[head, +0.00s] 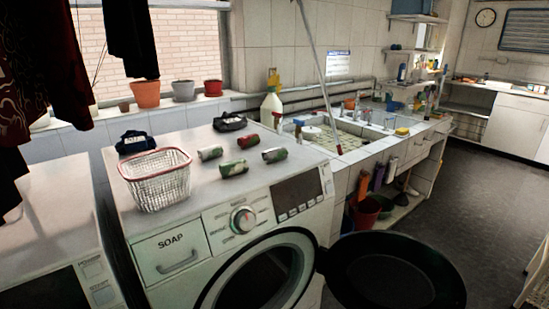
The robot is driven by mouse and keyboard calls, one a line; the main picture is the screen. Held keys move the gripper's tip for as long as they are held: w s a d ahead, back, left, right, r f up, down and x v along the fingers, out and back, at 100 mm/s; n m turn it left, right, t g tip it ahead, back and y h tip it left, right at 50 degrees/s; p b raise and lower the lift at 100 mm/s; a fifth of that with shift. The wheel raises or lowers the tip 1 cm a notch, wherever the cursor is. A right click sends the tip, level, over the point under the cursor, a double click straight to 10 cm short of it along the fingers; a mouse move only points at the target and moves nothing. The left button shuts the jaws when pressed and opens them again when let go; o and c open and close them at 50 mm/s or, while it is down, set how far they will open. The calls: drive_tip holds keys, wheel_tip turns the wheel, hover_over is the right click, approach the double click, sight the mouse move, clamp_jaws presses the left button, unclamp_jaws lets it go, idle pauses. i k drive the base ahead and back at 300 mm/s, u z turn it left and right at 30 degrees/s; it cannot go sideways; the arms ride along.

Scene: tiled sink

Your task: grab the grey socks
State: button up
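Two small bundles that look like folded socks lie on top of the white washing machine (190,215). The dark grey to black bundle (230,122) is at the back right of the top and looks most like the grey socks, though its exact shade is hard to tell. The dark blue bundle (134,143) lies at the back left, just behind the wire basket. Both rest on the top with nothing holding them. My gripper is not in view.
The machine's round door (392,275) is swung open at the front right. Dark clothes (35,75) hang at the upper left.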

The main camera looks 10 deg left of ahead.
sight(276, 154)
drive_tip(key=u, duration=0.05)
drive_tip(key=i, duration=1)
drive_tip(key=z, duration=0.05)
